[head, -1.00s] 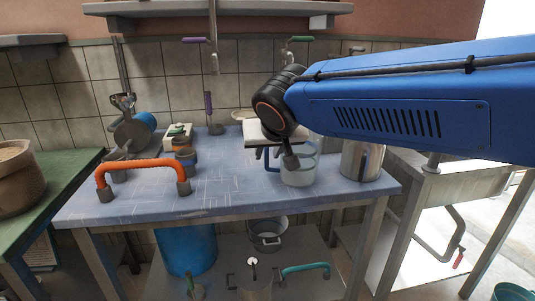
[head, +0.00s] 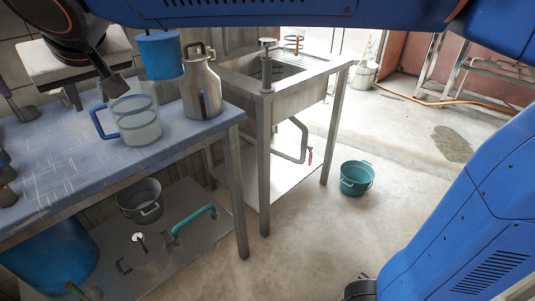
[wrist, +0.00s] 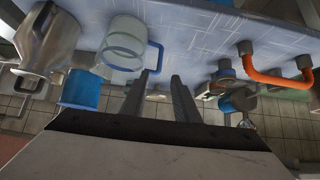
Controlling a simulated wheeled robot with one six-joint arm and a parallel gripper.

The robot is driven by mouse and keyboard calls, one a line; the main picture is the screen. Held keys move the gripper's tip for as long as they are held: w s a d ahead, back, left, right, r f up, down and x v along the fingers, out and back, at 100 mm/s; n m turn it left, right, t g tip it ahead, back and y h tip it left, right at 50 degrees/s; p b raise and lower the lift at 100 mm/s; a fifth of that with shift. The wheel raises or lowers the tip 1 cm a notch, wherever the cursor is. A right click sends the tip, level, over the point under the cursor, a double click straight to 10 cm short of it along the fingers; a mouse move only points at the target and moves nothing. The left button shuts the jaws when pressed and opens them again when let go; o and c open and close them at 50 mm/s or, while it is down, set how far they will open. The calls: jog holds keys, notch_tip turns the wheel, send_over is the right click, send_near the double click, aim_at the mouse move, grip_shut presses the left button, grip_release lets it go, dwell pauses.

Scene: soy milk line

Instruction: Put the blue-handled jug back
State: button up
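The blue-handled jug (head: 139,123) is clear, with pale contents in its lower part. It stands upright on the blue tabletop (head: 60,160), its blue handle (head: 97,122) toward the left. My gripper (head: 95,95) is above and behind the jug in the head view, one finger overlapping its rim there. In the wrist view the jug (wrist: 122,45) is upside down, its handle (wrist: 157,55) just past the tips of my gripper (wrist: 162,76). The fingers are apart with nothing between them. I cannot tell whether a finger touches the jug.
A steel can (head: 203,88) stands close right of the jug, and a blue container (head: 160,55) is behind it. A steel sink (head: 290,90) is further right. A teal bucket (head: 356,178) stands on open floor. An orange handle (wrist: 272,75) shows in the wrist view.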

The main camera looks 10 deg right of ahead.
jog(key=w+d+f+m+h, duration=0.1)
jog(key=d+f, duration=0.3)
jog(key=d, duration=0.6)
jog(key=d+f+m+g+h, duration=0.1)
jog(key=d+f, duration=0.2)
jog(key=d, duration=0.8)
jog(key=w+d+f+m+h, duration=0.1)
jog(key=d+f, duration=0.3)
jog(key=d, duration=0.6)
jog(key=s+d+f+m+g+h, duration=0.1)
jog(key=s+d+f+m+g, duration=0.1)
jog(key=s+d+f, duration=1.2)
jog(key=d+f+m, duration=0.1)
jog(key=d, duration=0.3)
jog(key=shift+s+h, duration=0.3)
jog(key=shift+s, duration=0.05)
